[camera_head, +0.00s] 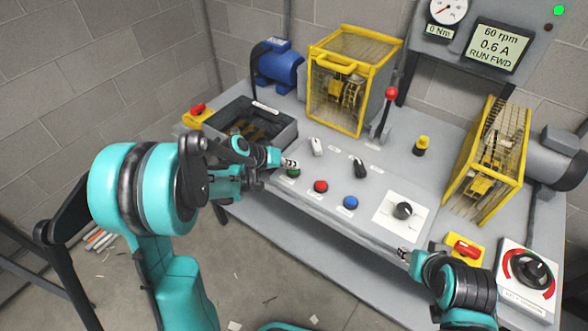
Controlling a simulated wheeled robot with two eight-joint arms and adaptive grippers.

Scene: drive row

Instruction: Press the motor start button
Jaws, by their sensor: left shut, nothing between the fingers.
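A green button (294,173) sits at the left end of the button row on the grey bench's front panel. Its label is too small to read. My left gripper (288,163) is shut and empty, with its tip right at the green button, partly over it. I cannot tell whether the tip touches the button. The display (488,46) reads 60 rpm, 0.6 A, RUN FWD. My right gripper (404,253) is low over the bench's front edge, and its finger opening is not clear.
A red button (320,186), a blue button (351,202) and a black knob (402,210) continue the row. Behind are a black-handled switch (360,167) and a red-knobbed lever (391,94). Yellow cages (337,107) stand behind. A red-ringed dial (527,270) is at right.

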